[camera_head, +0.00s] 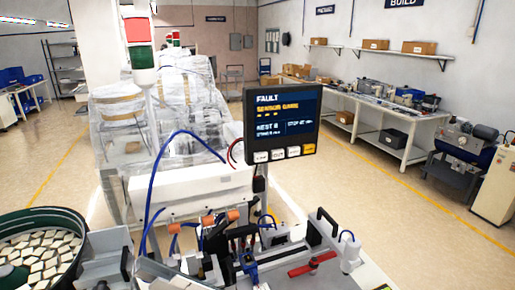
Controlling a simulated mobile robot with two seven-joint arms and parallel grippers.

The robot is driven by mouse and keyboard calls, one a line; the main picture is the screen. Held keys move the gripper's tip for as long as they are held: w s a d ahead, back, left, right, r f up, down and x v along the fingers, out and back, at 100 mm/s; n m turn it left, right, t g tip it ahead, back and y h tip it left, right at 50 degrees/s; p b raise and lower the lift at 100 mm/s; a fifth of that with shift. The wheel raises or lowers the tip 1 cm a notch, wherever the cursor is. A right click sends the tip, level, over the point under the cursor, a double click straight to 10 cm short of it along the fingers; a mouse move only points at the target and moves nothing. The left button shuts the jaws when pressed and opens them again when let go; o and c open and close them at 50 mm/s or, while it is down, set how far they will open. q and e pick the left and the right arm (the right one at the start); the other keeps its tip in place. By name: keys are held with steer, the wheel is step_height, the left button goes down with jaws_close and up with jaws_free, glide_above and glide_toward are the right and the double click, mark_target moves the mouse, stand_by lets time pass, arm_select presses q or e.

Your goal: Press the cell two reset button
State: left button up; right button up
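A dark display panel (283,112) stands near the middle of the head view, above the machine's fixture. Its screen reads "FAULT" with a yellow line that looks like "SENSOR GANG" and smaller text below. Along its lower edge are several small buttons: white ones (278,154) and a yellow one (308,149) at the right end. Their labels are too small to read. No cell number is legible, so I cannot tell which button is the cell two reset. Neither of my grippers shows in this view.
A fixture with a red handle (312,264) and orange-tipped parts fills the lower middle. A bowl feeder (40,214) with pale pieces stands at lower left. A stack light (141,58) rises at upper left, before a plastic-wrapped machine (188,108). Open floor (400,212) lies right.

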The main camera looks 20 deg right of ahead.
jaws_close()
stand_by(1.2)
